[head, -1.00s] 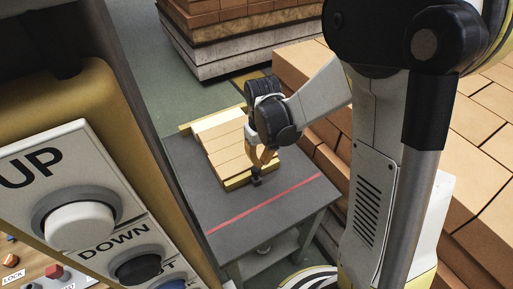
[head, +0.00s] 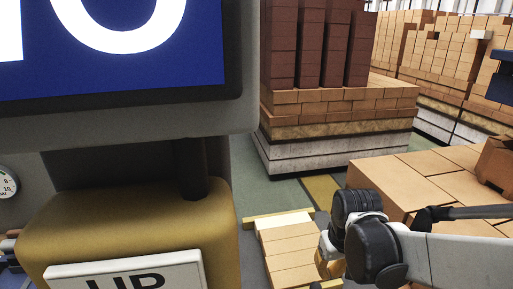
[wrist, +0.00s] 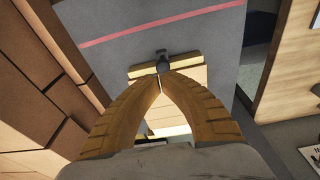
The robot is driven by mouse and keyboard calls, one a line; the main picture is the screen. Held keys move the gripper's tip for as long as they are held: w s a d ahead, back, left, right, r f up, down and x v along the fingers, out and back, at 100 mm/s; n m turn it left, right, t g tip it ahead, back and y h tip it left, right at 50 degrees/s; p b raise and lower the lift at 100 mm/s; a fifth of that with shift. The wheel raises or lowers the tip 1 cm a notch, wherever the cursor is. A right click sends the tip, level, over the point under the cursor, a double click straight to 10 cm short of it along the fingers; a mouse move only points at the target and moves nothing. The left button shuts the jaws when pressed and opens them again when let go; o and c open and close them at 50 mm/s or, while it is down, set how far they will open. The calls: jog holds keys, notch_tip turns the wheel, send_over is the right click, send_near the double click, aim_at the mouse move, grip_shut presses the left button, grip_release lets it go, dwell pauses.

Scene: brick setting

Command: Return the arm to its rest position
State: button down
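My gripper shows in the wrist view (wrist: 160,82) with its two curved tan fingers meeting at the tips, and nothing shows between them. It points down over a grey table (wrist: 205,40) with a red line. Beyond the tips in that view are a small black piece (wrist: 163,62) and the yellowish edge of a board carrying pale bricks (wrist: 185,76). I cannot tell how high the tips are above them. In the head view my arm reaches in from the lower right, beside the pale bricks (head: 287,240). The fingertips are cut off or hidden there.
A control panel with a yellow housing (head: 120,230) fills the left of the head view. Tan brick stacks (head: 425,180) stand close behind and right of my arm. A pallet of bricks (head: 340,105) stands further back. Green floor (head: 280,195) shows between.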

jog(key=s+r+m+t+b, duration=0.1)
jog(key=s+t+b, duration=0.4)
jog(key=s, duration=0.5)
jog(key=shift+s+r+m, duration=0.15)
jog(key=shift+r+m, duration=0.15)
jog(key=shift+r, duration=0.55)
jog(key=shift+d, duration=0.1)
